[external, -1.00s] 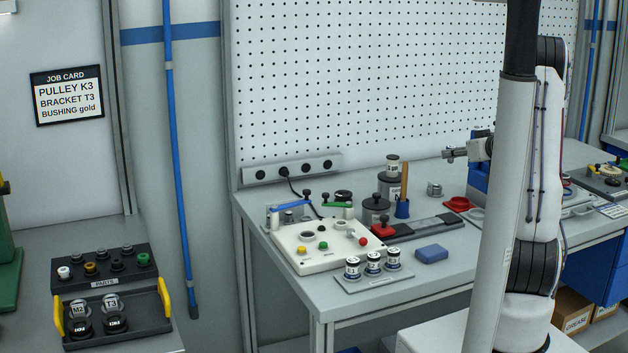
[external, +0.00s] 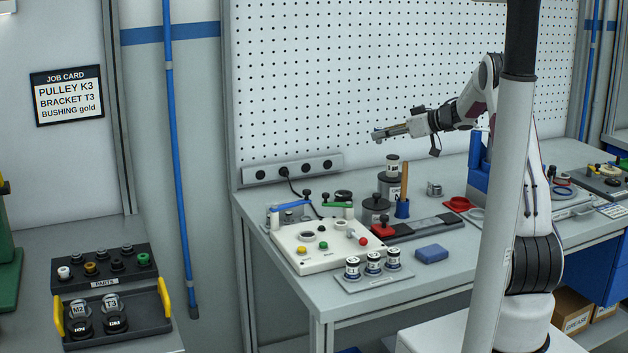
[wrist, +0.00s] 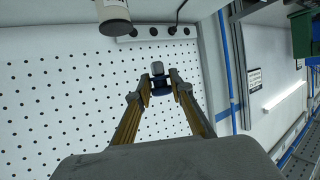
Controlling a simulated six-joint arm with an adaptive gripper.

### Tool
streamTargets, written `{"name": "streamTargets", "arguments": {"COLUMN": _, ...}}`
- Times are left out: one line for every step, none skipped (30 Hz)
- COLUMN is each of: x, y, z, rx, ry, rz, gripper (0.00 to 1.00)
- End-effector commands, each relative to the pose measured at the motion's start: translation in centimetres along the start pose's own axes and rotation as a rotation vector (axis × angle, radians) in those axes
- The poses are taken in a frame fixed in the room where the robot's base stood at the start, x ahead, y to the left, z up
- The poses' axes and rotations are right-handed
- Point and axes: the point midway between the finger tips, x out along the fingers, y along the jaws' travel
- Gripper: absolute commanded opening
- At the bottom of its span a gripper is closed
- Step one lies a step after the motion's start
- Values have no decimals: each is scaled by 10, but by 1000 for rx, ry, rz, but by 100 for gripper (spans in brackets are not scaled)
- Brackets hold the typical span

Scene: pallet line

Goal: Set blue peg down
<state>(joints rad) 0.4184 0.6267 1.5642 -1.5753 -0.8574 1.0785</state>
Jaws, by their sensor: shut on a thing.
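In the external view only a small grey end shows at the fingertips. The held piece is clear of the bench and touches nothing else that I can see.
A power strip (external: 292,170) runs along the pegboard.

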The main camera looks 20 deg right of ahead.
Motion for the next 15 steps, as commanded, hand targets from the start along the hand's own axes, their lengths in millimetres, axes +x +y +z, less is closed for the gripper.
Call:
{"name": "streamTargets", "arguments": {"x": 12, "y": -6, "z": -5, "rx": -13, "ry": 1, "rz": -27, "gripper": 0}}
{"name": "streamTargets", "arguments": {"x": 18, "y": -10, "z": -7, "rx": -19, "ry": 0, "rz": -43, "gripper": 0}}
{"name": "streamTargets", "arguments": {"x": 25, "y": -16, "z": -10, "rx": -28, "ry": 1, "rz": -64, "gripper": 0}}
{"name": "streamTargets", "arguments": {"x": 31, "y": -20, "z": -13, "rx": -35, "ry": 1, "rz": -79, "gripper": 0}}
{"name": "streamTargets", "arguments": {"x": 37, "y": -24, "z": -15, "rx": -41, "ry": 0, "rz": -95, "gripper": 0}}
{"name": "streamTargets", "arguments": {"x": 44, "y": -30, "z": -18, "rx": -49, "ry": 0, "rz": -115, "gripper": 0}}
{"name": "streamTargets", "arguments": {"x": 50, "y": -34, "z": -20, "rx": -56, "ry": 0, "rz": -131, "gripper": 0}}
{"name": "streamTargets", "arguments": {"x": 56, "y": -39, "z": -22, "rx": -62, "ry": 0, "rz": -147, "gripper": 0}}
{"name": "streamTargets", "arguments": {"x": 63, "y": -45, "z": -24, "rx": -71, "ry": 0, "rz": -167, "gripper": 0}}
{"name": "streamTargets", "arguments": {"x": 68, "y": -49, "z": -26, "rx": -77, "ry": 0, "rz": -182, "gripper": 0}}
{"name": "streamTargets", "arguments": {"x": 74, "y": -54, "z": -28, "rx": -83, "ry": 0, "rz": -198, "gripper": 0}}
{"name": "streamTargets", "arguments": {"x": 81, "y": -61, "z": -30, "rx": -92, "ry": 1, "rz": -219, "gripper": 0}}
{"name": "streamTargets", "arguments": {"x": 86, "y": -66, "z": -32, "rx": -98, "ry": 0, "rz": -233, "gripper": 0}}
{"name": "streamTargets", "arguments": {"x": 92, "y": -71, "z": -33, "rx": -104, "ry": 0, "rz": -249, "gripper": 0}}
{"name": "streamTargets", "arguments": {"x": 99, "y": -78, "z": -35, "rx": -113, "ry": 1, "rz": -270, "gripper": 0}}
